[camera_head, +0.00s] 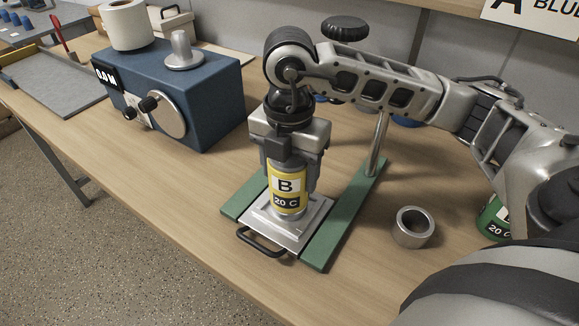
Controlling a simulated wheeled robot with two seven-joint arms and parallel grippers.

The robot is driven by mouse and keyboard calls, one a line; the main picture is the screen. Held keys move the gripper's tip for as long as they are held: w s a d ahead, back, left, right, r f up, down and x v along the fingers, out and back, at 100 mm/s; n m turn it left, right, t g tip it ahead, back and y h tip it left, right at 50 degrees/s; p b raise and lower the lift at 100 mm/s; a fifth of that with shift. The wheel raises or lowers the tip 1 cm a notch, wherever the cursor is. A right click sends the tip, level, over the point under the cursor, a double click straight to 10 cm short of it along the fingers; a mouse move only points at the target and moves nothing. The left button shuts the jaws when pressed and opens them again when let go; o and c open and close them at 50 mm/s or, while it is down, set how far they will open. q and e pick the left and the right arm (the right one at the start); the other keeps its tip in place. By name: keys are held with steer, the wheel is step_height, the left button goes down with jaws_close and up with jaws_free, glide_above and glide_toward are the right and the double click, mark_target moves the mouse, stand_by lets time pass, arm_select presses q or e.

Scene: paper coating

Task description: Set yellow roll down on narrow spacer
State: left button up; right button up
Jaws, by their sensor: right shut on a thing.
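The yellow roll (287,190), labelled "B 20 C", stands upright between the fingers of my right gripper (289,176). The gripper points down from above and is shut on the roll. The roll is over a square silver plate (310,216) with a black handle at its front. The underside of the roll is hard to make out, so I cannot tell whether it touches what is below. A hollow metal ring (412,227) stands on the table to the right; I cannot tell whether it is the narrow spacer. My left gripper is not in view.
A green roll (492,218) is partly hidden by my arm at the right. A blue machine (205,85) stands at the left. Bare wooden table lies in front of it.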

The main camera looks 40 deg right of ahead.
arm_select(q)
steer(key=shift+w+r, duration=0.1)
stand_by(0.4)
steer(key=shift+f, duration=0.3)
arm_select(e)
steer(key=o, duration=1.1)
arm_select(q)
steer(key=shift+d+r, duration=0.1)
arm_select(e)
steer(key=shift+o, duration=0.2)
steer(key=shift+r, duration=0.25)
arm_select(q)
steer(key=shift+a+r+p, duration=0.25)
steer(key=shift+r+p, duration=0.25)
steer(key=shift+p, duration=0.6)
arm_select(e)
step_height(320, 180, up, 15)
steer(key=shift+r, duration=0.2)
